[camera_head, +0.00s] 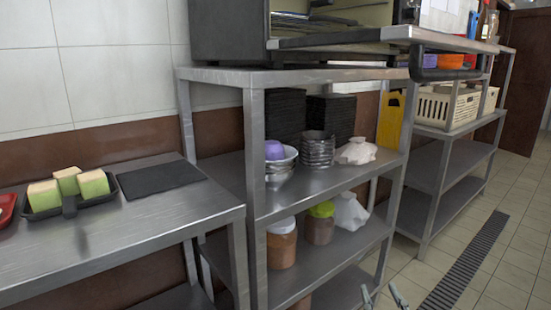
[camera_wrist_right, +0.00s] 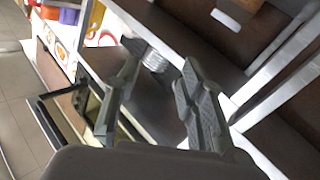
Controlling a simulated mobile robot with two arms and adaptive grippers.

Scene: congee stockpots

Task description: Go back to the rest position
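My right gripper (camera_head: 382,293) shows only its two fingertips at the bottom edge of the head view, in front of the shelf unit and over the floor. In the right wrist view, its two dark fingers (camera_wrist_right: 160,65) stand apart with nothing between them, so it is open and empty. Shelving and stacked metal bowls appear beyond the fingers in that tilted view. My left gripper is not in view.
A steel table (camera_head: 130,232) at left holds a black tray (camera_head: 75,207) with sponges and a dark mat (camera_head: 158,178). The steel shelf unit (camera_head: 325,186) holds bowls, jars and bags. Tiled floor (camera_head: 500,265) with a drain grate (camera_head: 465,265) is clear at right.

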